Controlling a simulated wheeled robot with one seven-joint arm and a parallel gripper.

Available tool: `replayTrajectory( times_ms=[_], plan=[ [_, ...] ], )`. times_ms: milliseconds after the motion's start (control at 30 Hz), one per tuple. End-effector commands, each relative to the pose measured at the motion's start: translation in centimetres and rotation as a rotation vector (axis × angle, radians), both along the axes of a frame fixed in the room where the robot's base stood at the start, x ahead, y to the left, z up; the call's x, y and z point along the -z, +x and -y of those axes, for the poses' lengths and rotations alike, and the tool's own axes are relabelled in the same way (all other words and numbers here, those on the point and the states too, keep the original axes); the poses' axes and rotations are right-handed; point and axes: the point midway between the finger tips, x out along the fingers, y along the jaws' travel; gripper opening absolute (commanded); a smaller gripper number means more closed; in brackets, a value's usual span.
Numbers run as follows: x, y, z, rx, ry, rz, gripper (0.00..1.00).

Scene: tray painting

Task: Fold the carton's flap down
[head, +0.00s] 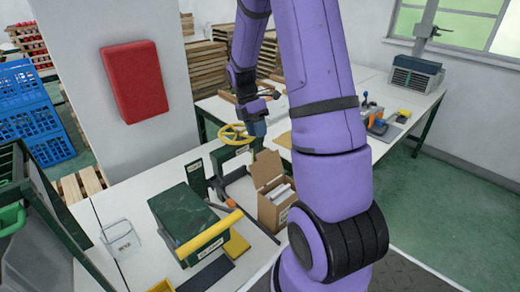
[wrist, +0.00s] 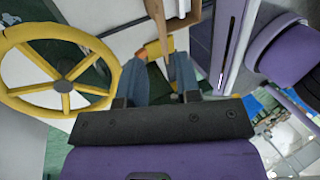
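The brown cardboard carton (head: 272,212) stands on the white table with its top open and pale items showing inside. One flap (head: 267,168) stands up at its far side. My arm passes close to the carton's right side in the head view. My gripper (head: 257,126) is above and behind the carton, beside a yellow handwheel, apart from the flap. In the wrist view my gripper (wrist: 160,68) shows two blue-grey fingers spread apart with nothing held between them. A tan board-like edge (wrist: 156,22) lies beyond the fingers; I cannot tell if it is the carton.
The yellow handwheel (head: 236,134) is close to my gripper and shows large in the wrist view (wrist: 60,85). A dark green box (head: 183,212) and a yellow bar (head: 209,233) are left of the carton. A red pad (head: 135,80) hangs on the pillar.

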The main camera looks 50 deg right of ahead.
Motion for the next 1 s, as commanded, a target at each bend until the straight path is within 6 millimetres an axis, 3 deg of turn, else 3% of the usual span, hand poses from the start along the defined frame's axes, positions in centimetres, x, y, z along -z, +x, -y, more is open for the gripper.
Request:
replayTrajectory(
  times_ms=[333, 800, 933, 1000],
  plan=[
    [4.9, -2.0, -0.1, 0.001, 0.001, -0.002, 0.31],
    [6.0, -2.4, -0.2, 0.001, 0.000, 0.001, 0.31],
    [6.0, -2.4, -0.2, 0.001, 0.000, 0.001, 0.01],
    [6.0, -2.4, -0.2, 0.001, 0.000, 0.001, 0.00]
  ],
)
